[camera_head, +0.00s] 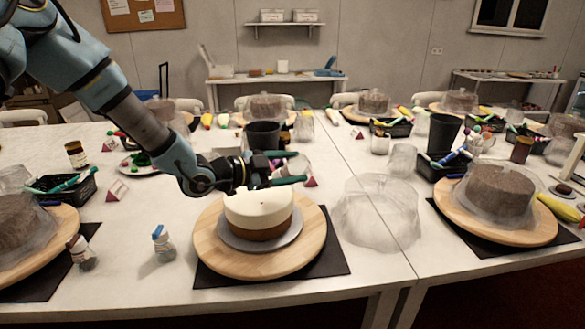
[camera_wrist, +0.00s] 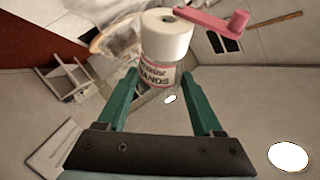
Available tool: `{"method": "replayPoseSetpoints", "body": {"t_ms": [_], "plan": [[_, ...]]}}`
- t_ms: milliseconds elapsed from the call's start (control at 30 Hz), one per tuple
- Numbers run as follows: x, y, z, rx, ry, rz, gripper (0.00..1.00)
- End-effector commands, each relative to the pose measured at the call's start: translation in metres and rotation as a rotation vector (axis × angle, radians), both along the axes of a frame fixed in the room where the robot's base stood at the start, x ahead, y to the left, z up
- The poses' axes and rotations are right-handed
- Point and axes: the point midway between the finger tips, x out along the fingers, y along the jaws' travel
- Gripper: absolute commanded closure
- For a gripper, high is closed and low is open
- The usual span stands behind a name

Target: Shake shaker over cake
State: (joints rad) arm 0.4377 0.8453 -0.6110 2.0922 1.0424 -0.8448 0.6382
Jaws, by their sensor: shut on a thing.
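The cake (camera_head: 260,207), white on top and brown below, sits on a grey board on the round wooden turntable (camera_head: 215,243). My gripper (camera_head: 283,167) is above the cake, its fingers pointing right. The room looks upside down there, with ceiling lights low, so the shaker seems tipped lid-down. In the head view it is small and hard to make out between the fingers.
Two other shakers (camera_head: 163,245) (camera_head: 82,253) stand left of the turntable. A clear crumpled cover (camera_head: 378,212) lies to its right. A black cup (camera_head: 262,136) stands behind. Neighbouring turntables with brown cakes (camera_head: 499,190) flank the work spot.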

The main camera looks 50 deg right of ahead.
Motion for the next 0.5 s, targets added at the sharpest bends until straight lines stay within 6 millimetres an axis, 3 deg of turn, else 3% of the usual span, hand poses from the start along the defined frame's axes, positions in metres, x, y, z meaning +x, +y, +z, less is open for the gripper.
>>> {"method": "replayPoseSetpoints", "body": {"t_ms": [133, 267, 500], "plan": [[-0.010, -0.005, 0.009, -0.002, -0.003, -0.003, 1.00], [0.000, 0.000, -0.002, 0.000, 0.001, 0.002, 1.00], [0.003, 0.001, 0.002, -0.022, 0.038, 0.000, 1.00]]}}
